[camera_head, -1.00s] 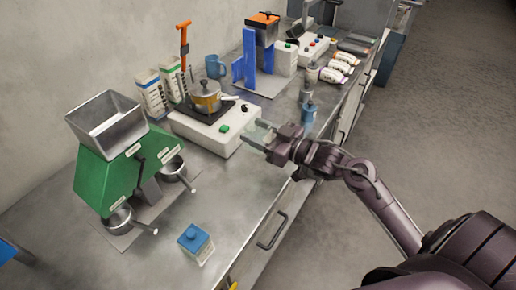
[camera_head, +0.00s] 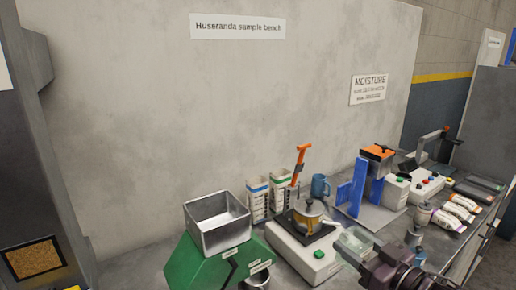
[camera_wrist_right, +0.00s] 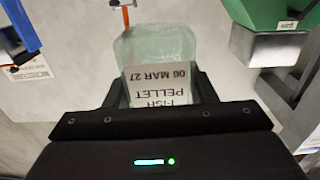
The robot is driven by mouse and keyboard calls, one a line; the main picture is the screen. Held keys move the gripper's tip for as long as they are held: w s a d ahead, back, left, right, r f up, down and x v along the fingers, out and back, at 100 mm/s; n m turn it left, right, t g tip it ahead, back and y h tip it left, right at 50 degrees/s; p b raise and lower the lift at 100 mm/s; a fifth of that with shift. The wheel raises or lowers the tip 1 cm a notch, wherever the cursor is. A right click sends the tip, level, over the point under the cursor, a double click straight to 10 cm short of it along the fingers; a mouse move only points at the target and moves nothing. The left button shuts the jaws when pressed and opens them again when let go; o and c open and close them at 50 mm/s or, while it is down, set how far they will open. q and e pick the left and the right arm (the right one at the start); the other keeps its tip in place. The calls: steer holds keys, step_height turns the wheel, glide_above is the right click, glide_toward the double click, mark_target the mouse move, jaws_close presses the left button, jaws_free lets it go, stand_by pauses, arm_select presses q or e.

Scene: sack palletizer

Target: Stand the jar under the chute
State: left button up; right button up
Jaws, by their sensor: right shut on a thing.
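My right gripper (camera_head: 356,246) is shut on a pale, clear glass jar (camera_head: 350,241) above the bench, beside the hotplate's right end. In the right wrist view the jar (camera_wrist_right: 158,50) sits between the two fingers (camera_wrist_right: 160,92); its white label reads upside down, with "PELLET" and "06 MAR 27". A green machine (camera_head: 205,265) with a square metal hopper (camera_head: 219,222) stands at the lower left; its lower part is cut off. A blue stand (camera_head: 352,192) carries an orange-topped unit (camera_head: 378,160). I cannot tell which part is the chute. My left gripper is out of view.
Two cartons (camera_head: 270,195), an orange-handled tool (camera_head: 300,160) and a blue mug (camera_head: 320,186) stand behind. A control box (camera_head: 426,187) and several packets (camera_head: 455,212) lie to the right. The wall closes off the back.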

steer(key=s+a+f+m+t+h, duration=0.1)
steer(key=s+a+f+m+h, duration=0.1)
steer(key=s+f, duration=0.4)
steer(key=s+a+f+m+t+h, duration=0.1)
steer(key=s+f+m+h, duration=0.2)
steer(key=s+f+h, duration=0.2)
steer(key=s+h, duration=0.2)
steer(key=s, duration=0.1)
steer(key=shift+a+f+m, duration=0.4)
